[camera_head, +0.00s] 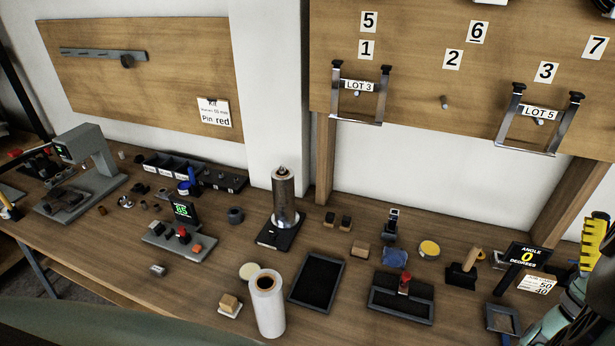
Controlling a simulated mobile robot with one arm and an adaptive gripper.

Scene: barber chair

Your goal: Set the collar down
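I cannot tell for sure which thing is the collar. A dark grey ring-like piece (236,215) sits on the bench, left of the upright post, and a small pale ring (125,201) lies further left. Several small brown and dark cylinders lie around that pale ring. A metal post (284,197) stands on a black base, with a brown and silver cylinder around it. My gripper's fingers do not show, so I cannot see whether it holds anything. Teal and black parts at the lower right edge may be my arm.
The wooden bench (330,225) is crowded. A white roll (268,303), a black tray (317,282), a black holder with a red knob (402,297), a green-display device (182,232) and an angle display (527,257) stand on it. Two frames hang on the board (420,90).

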